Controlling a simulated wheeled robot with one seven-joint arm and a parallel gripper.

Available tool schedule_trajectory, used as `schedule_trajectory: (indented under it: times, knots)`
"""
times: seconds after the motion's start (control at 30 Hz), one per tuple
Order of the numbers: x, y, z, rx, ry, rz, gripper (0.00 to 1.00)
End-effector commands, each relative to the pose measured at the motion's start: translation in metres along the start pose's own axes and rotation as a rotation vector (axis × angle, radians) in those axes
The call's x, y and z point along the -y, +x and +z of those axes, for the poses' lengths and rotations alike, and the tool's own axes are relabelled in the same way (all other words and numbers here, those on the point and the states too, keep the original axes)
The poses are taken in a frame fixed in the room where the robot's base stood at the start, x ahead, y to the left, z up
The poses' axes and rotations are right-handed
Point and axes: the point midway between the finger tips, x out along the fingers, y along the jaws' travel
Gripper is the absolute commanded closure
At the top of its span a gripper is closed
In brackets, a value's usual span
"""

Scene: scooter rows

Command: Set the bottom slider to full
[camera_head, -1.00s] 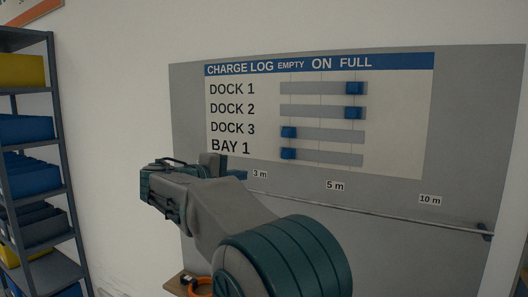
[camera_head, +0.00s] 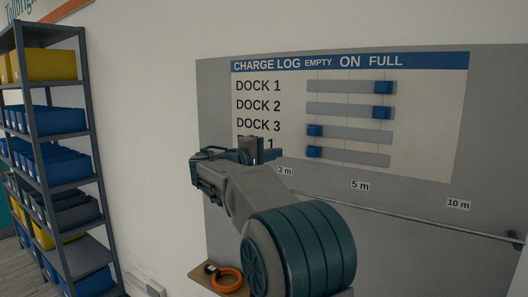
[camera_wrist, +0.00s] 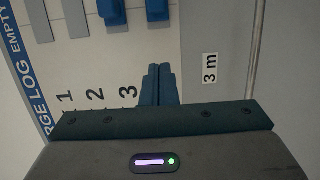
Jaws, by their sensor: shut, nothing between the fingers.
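The bottom slider, in the row labelled BAY 1, has a blue knob (camera_head: 314,152) at the left, EMPTY end of its grey track (camera_head: 355,159). The knob also shows at the top of the wrist view (camera_wrist: 155,10). My gripper (camera_head: 255,146) is in front of the board, left of this knob, and hides most of the BAY 1 label. In the wrist view my fingertips (camera_wrist: 158,72) are together and empty, below the knob in the picture and apart from it.
The DOCK 3 knob (camera_head: 315,131), just above, is also at EMPTY. The DOCK 1 knob (camera_head: 383,87) and DOCK 2 knob (camera_head: 381,112) are at FULL. A rail (camera_head: 420,216) runs below the panel. A shelf rack (camera_head: 62,150) stands left.

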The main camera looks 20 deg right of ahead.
Motion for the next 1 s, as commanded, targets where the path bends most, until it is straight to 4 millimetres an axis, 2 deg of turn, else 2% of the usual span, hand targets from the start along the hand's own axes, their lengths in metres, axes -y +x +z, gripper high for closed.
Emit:
schedule_trajectory:
  times: [0.03,0.17,0.3,0.5,1.0]
  knots:
    - [-0.004,0.013,0.001,0.004,-0.001,0.000,1.00]
    - [-0.004,0.041,0.001,0.004,-0.001,-0.001,1.00]
    - [-0.003,0.043,0.019,0.000,0.000,0.000,1.00]
    - [-0.001,0.047,0.035,0.000,0.001,-0.001,1.00]
    - [0.000,0.048,0.040,0.000,0.001,0.000,1.00]
